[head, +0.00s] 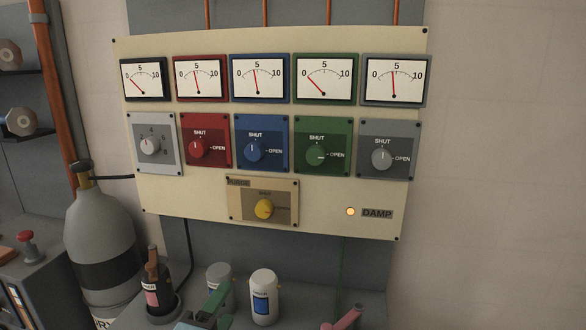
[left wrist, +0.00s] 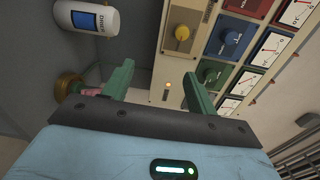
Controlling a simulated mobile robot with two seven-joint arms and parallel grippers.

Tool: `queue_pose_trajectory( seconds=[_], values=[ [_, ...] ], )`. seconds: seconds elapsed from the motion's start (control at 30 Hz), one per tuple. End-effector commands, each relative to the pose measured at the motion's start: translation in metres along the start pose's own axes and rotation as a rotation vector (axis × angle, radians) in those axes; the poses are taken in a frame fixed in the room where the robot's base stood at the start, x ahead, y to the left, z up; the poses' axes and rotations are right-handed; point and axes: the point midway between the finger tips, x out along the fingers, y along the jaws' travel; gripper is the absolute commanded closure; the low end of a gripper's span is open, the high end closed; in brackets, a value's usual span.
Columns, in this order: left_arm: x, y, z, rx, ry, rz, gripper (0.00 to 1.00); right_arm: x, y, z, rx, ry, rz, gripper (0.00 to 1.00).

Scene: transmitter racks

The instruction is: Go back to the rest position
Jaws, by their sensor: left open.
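My left gripper (head: 208,308) is low in the head view, in front of the bench and below the panel; its green fingers are partly cut off by the frame edge. In the left wrist view its two fingers (left wrist: 157,72) stand apart with nothing between them. The cream panel (head: 330,222) is beyond them, apart from the fingers. A white bottle with a blue label (head: 264,298) stands on the bench close to the gripper in the head view; it also shows in the left wrist view (left wrist: 97,18). My right gripper is not visible.
The panel carries several gauges and knobs, including a green knob (head: 316,156) toward OPEN and a yellow knob (head: 264,209). A grey cylinder (head: 100,225), a dark bottle (head: 156,285) and a pink object (head: 345,318) stand nearby.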

Motion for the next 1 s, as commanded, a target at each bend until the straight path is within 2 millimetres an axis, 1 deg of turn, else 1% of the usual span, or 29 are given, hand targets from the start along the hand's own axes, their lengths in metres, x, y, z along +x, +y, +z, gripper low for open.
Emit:
queue_pose_trajectory(
  seconds=[0.03,0.17,0.27,0.3,0.37,0.4,0.47,0.5,0.57,0.6,0.67,0.7,0.8,0.83,0.9,1.0],
  values=[
    [0.000,0.017,0.000,-0.054,0.003,0.034,0.42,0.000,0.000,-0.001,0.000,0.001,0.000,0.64],
    [-0.001,0.062,0.000,-0.225,0.009,0.121,0.42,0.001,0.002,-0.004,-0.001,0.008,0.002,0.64],
    [-0.009,0.107,0.000,-0.394,-0.002,0.203,0.42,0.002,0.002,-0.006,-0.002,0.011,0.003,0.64],
    [-0.014,0.128,0.000,-0.474,-0.012,0.240,0.42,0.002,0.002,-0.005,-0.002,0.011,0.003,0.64],
    [-0.024,0.161,0.002,-0.599,-0.035,0.295,0.42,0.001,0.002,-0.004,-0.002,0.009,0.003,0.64],
    [-0.033,0.183,0.002,-0.686,-0.056,0.330,0.42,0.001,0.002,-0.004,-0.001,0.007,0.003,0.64],
    [-0.049,0.215,0.004,-0.813,-0.095,0.380,0.42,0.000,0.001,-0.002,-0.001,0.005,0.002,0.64],
    [-0.061,0.237,0.005,-0.899,-0.125,0.410,0.42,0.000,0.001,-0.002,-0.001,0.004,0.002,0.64],
    [-0.082,0.269,0.007,-1.027,-0.180,0.453,0.42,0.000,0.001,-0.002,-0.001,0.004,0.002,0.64],
    [-0.098,0.289,0.009,-1.108,-0.220,0.476,0.42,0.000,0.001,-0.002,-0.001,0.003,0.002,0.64],
    [-0.123,0.316,0.011,-1.224,-0.284,0.504,0.42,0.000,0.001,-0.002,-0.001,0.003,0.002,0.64],
    [-0.139,0.332,0.013,-1.292,-0.327,0.518,0.42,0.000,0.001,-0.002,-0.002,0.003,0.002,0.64],
    [-0.175,0.362,0.016,-1.429,-0.421,0.538,0.42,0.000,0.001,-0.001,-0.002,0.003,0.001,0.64],
    [-0.184,0.369,0.017,-1.461,-0.446,0.541,0.42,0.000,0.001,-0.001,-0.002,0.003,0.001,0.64],
    [-0.201,0.381,0.019,-1.518,-0.491,0.543,0.42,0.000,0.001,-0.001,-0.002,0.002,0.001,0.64],
    [-0.215,0.390,0.021,-1.563,-0.528,0.543,0.42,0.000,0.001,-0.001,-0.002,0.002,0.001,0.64]
  ],
)
